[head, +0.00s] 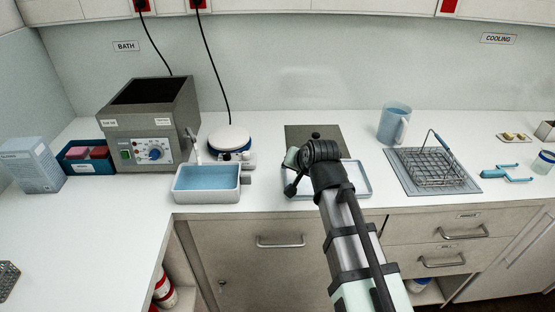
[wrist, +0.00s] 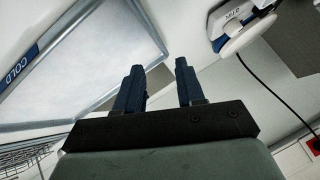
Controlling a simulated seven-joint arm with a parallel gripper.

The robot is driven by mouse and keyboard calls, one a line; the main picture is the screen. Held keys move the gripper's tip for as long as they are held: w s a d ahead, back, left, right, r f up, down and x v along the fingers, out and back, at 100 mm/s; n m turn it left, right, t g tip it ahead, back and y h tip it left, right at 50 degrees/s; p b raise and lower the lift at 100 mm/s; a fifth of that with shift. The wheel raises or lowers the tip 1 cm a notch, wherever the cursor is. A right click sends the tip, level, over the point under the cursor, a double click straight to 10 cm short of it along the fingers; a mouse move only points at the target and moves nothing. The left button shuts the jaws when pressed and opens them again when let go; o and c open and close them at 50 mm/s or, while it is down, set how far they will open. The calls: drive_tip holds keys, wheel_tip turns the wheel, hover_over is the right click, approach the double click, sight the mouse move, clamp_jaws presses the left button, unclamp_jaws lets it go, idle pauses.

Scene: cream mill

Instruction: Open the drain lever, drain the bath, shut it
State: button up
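The bath (head: 148,125) is a grey box with a dark open top, at the left of the counter in the head view. Its front panel has a green switch and a blue knob. A small pale upright handle (head: 192,137) by its right front corner may be the drain lever; its setting is too small to tell. A white basin (head: 207,196) with a light blue inside stands below it. My gripper (head: 292,158) is right of the basin, over a pale tray, apart from the bath. In the wrist view my gripper (wrist: 158,70) has its two dark fingers apart with nothing between them.
A round white-topped device (head: 230,138) stands between the bath and my gripper; it also shows in the wrist view (wrist: 240,28). The pale tray (head: 368,180) lies under my gripper. A jug (head: 394,123) and wire basket (head: 440,167) stand right.

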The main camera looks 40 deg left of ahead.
drive_tip(key=s+a+r+n, duration=0.1)
drive_tip(key=s+a, duration=0.2)
drive_tip(key=s, duration=0.3)
drive_tip(key=s+a+r+n+g+y, duration=0.1)
drive_tip(key=s+a+r, duration=0.1)
drive_tip(key=s, duration=0.4)
drive_tip(key=s+a+r+n, duration=0.1)
drive_tip(key=s+a+r, duration=0.1)
drive_tip(key=s+a, duration=0.2)
drive_tip(key=shift+s+a+g+y, duration=0.15)
drive_tip(key=shift+s+g+y, duration=0.05)
drive_tip(key=shift+s, duration=0.3)
drive_tip(key=shift+s+a+g+y, duration=0.15)
drive_tip(key=shift+s+g+y, duration=0.05)
drive_tip(key=shift+s, duration=0.3)
wheel_tip(320, 180, up, 3)
drive_tip(key=s+a+n+y, duration=0.1)
drive_tip(key=s+a+n, duration=0.1)
drive_tip(key=s, duration=0.1)
drive_tip(key=n+t+y, duration=0.2)
drive_tip(key=n, duration=0.2)
approach(191, 134)
drive_tip(key=x, duration=0.7)
drive_tip(key=shift+w, duration=0.15)
drive_tip(key=shift+c, duration=0.4)
clamp_jaws()
